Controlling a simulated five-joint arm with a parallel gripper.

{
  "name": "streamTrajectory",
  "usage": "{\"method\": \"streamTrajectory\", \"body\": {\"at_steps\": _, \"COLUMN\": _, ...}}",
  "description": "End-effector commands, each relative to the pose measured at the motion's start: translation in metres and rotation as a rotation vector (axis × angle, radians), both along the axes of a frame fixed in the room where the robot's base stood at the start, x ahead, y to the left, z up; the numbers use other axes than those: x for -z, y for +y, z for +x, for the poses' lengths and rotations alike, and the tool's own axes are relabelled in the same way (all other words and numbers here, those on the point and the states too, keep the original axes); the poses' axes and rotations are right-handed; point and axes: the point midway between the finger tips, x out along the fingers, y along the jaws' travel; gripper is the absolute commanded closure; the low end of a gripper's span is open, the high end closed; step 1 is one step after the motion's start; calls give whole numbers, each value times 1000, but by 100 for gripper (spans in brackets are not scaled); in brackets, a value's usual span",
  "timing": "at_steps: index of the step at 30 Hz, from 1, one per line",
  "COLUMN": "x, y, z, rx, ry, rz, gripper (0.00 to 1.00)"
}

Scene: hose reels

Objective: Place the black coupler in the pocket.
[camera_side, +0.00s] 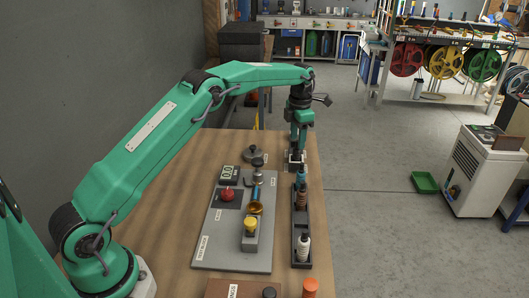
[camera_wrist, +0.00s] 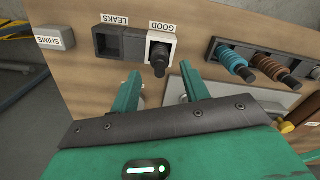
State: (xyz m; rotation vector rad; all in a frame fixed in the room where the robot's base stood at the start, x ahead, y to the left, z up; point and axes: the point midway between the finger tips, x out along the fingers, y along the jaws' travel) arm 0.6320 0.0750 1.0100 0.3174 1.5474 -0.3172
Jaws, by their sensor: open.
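In the wrist view the black coupler (camera_wrist: 158,58) stands in the white-rimmed pocket (camera_wrist: 170,38) labelled GOOD. Its lower end and how deep it sits are hidden. My gripper (camera_wrist: 160,84) is open, with its two green fingers apart and nothing between their tips. The coupler is just beyond the fingertips, roughly in line with the gap. In the side view my gripper (camera_side: 295,163) points down at the far end of the bench, close over the pockets, and the coupler cannot be made out there.
A dark pocket labelled LEAKS (camera_wrist: 108,42) adjoins the white one. A black rack (camera_side: 301,262) holds teal, brown and white-topped couplers. A grey test board (camera_side: 210,245) with a red button (camera_side: 227,194) and a yellow knob (camera_side: 250,225) lies left of the rack. A SHIMS block (camera_wrist: 53,38) sits near an edge.

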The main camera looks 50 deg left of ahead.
Motion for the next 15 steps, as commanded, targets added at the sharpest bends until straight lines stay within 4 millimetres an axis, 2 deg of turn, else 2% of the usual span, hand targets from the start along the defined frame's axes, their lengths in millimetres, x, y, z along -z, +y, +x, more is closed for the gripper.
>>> {"method": "streamTrajectory", "body": {"at_steps": 9, "x": -54, "y": 0, "z": 1, "rx": 0, "ry": -4, "rz": 1, "gripper": 54}}
{"method": "streamTrajectory", "body": {"at_steps": 15, "x": -77, "y": 0, "z": 1, "rx": 0, "ry": -2, "rz": 0, "gripper": 54}}
